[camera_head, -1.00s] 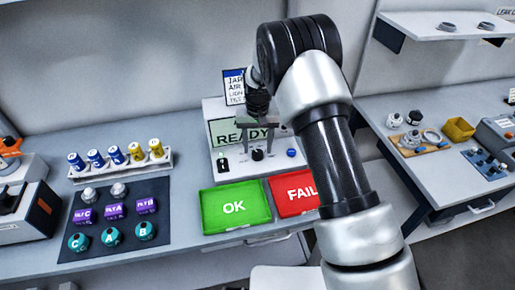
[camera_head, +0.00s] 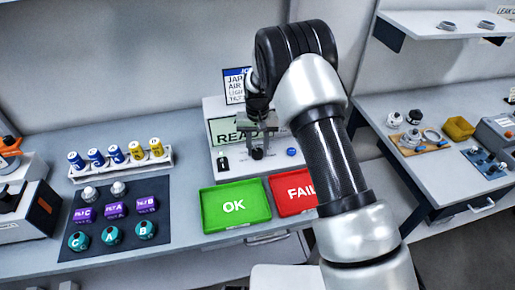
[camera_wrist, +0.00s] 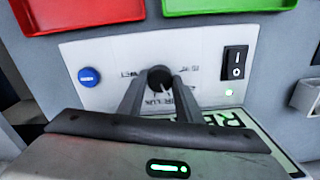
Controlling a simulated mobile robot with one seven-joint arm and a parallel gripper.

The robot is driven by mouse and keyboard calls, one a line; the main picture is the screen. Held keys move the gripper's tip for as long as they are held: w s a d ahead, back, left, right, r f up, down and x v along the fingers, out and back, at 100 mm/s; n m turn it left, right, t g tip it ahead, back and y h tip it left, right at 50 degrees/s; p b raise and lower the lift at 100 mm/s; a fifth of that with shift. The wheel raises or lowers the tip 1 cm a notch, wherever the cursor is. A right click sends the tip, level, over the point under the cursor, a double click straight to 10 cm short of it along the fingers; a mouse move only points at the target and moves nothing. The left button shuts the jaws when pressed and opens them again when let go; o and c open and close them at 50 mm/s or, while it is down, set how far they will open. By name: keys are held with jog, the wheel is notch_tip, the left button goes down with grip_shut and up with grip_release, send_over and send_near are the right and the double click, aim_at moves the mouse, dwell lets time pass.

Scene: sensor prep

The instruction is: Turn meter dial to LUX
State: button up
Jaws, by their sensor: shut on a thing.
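The meter (camera_head: 220,125) stands at the back of the bench, with a green display partly hidden by my gripper and reading READ. Its black dial (camera_wrist: 160,76) is in the wrist view, at the middle of the white panel. Printed labels surround the dial; LUX is partly legible near the fingers, but the pointer's setting cannot be told. My gripper (camera_head: 257,150) is lowered in front of the display. In the wrist view its two fingers (camera_wrist: 160,88) are shut on the dial, one on each side.
A blue button (camera_wrist: 89,77) and a black rocker switch (camera_wrist: 235,62) flank the dial. A green OK tray (camera_head: 235,225) and a red FAIL tray (camera_head: 285,208) lie in front. A dark mat (camera_head: 70,250) with several pieces is at left.

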aim_at(258, 151)
jog(key=m+b, duration=0.1)
jog(key=m, duration=0.2)
jog(key=shift+f+b, duration=0.1)
jog(key=shift+b, duration=0.2)
jog(key=shift+m+b, duration=0.55)
jog(key=shift+m, duration=1.65)
jog(key=o, duration=1)
jog(key=shift+o, duration=0.2)
jog(key=shift+r, duration=0.25)
notch_tip(258, 151, up, 17)
jog(key=shift+r, duration=0.15)
